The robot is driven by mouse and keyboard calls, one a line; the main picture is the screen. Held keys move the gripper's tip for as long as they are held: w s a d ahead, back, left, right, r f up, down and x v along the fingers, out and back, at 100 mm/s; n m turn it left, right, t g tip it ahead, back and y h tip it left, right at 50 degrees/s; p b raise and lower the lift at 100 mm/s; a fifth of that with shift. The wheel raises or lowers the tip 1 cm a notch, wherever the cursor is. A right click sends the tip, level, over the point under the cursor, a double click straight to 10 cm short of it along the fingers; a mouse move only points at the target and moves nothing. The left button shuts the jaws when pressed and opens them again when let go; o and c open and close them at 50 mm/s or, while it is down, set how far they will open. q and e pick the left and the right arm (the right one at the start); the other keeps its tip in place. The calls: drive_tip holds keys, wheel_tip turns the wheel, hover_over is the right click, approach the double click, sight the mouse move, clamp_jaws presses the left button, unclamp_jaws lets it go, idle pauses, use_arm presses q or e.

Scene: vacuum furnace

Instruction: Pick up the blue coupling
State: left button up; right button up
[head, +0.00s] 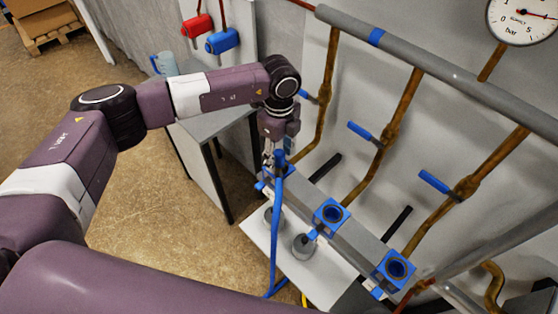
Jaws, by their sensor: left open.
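My left gripper (269,161) points down at the far end of a grey rail and is open. The upper end of a blue hose (277,194), with a blue fitting (280,157), is right beside its fingers. I cannot tell whether they touch, and the fingers partly hide this spot. A blue coupling-like piece (222,41) hangs on a red line at the back panel, beside a red one (196,26), well apart from the gripper. I cannot tell for certain which blue piece is the coupling. My right gripper is not in view.
The rail carries blue square sockets (331,216) and (394,270). Brown pipes with blue lever handles (435,182) run down the panel from a grey pipe. A gauge (522,17) is at top right. A grey cabinet (205,124) stands left of the gripper. Open floor lies at left.

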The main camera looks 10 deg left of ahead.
use_arm(q)
clamp_jaws()
idle(0.3)
drive_tip(key=shift+w, duration=0.1)
